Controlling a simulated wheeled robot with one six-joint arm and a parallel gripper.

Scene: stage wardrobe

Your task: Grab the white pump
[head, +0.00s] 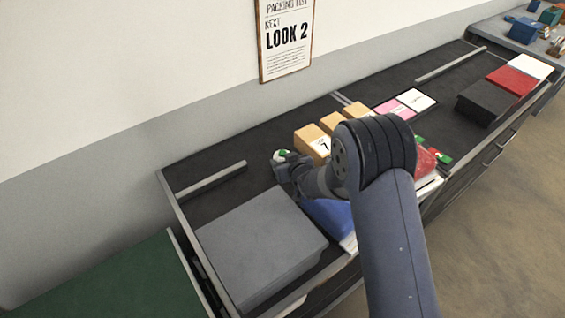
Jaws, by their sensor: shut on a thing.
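My gripper (284,166) is at the end of my arm, low over the dark counter and left of the tan boxes. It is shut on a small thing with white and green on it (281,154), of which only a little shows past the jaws. I cannot tell from this view whether this is the white pump. No other white pump is clearly visible; my arm hides part of the counter behind it.
A large grey box (258,240) stands at the near left of the counter, with a blue thing (330,215) beside it. Tan boxes (313,142), pink and white cards (415,100), and black (487,102) and red (511,80) boxes stand further right. Bare counter lies behind the grey box.

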